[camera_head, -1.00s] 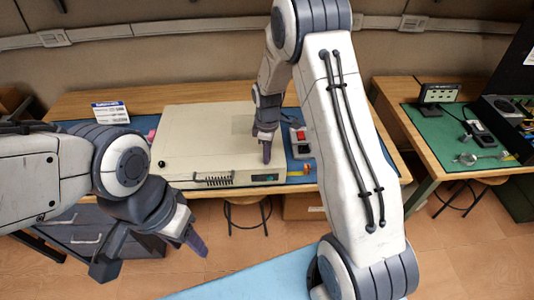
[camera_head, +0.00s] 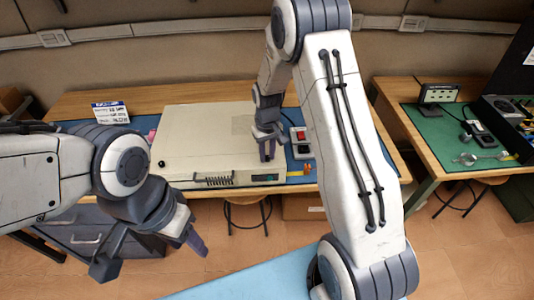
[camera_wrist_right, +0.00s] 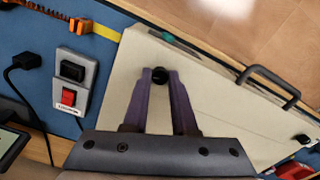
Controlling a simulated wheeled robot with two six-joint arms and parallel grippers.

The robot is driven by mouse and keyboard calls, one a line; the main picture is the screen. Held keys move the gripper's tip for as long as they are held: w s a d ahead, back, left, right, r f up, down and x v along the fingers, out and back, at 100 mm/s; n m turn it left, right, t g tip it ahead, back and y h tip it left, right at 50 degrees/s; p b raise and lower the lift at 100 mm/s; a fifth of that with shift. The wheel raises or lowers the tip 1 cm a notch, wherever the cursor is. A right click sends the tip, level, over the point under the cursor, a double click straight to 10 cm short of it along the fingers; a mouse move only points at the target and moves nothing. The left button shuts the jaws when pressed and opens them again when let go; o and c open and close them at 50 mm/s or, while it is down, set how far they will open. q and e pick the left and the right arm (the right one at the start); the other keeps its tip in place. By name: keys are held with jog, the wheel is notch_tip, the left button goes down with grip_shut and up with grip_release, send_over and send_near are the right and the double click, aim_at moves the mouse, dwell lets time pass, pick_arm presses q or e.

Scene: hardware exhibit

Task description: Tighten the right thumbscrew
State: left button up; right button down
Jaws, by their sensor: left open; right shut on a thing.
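A beige flat case (camera_head: 205,135) lies on the workbench, with a handle (camera_head: 214,181) on its front side. My right gripper (camera_head: 267,157) points down at the case's right front part. In the right wrist view its fingers (camera_wrist_right: 160,80) are closed around a black round thumbscrew (camera_wrist_right: 160,74), the right one. The left thumbscrew (camera_head: 161,163) stands near the case's left front corner and also shows in the right wrist view (camera_wrist_right: 302,138). My left gripper (camera_head: 196,243) is open and empty, in front of the bench.
A switch box with a red button (camera_head: 301,142) stands right of the case on a blue mat. An orange and yellow item (camera_head: 306,170) lies near the mat's front. A label card (camera_head: 111,112) stands at the back left. Another bench with a green mat (camera_head: 445,140) is at right.

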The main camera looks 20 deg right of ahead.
jog(key=m, duration=0.5)
jog(key=shift+m, duration=0.3)
jog(key=m, duration=0.5)
jog(key=shift+w, duration=0.1)
jog(key=m, duration=0.5)
jog(key=shift+m, duration=0.4)
jog(key=m, duration=0.5)
jog(key=shift+m, duration=0.4)
jog(key=c, duration=0.7)
grip_release()
jog(key=shift+r, duration=0.1)
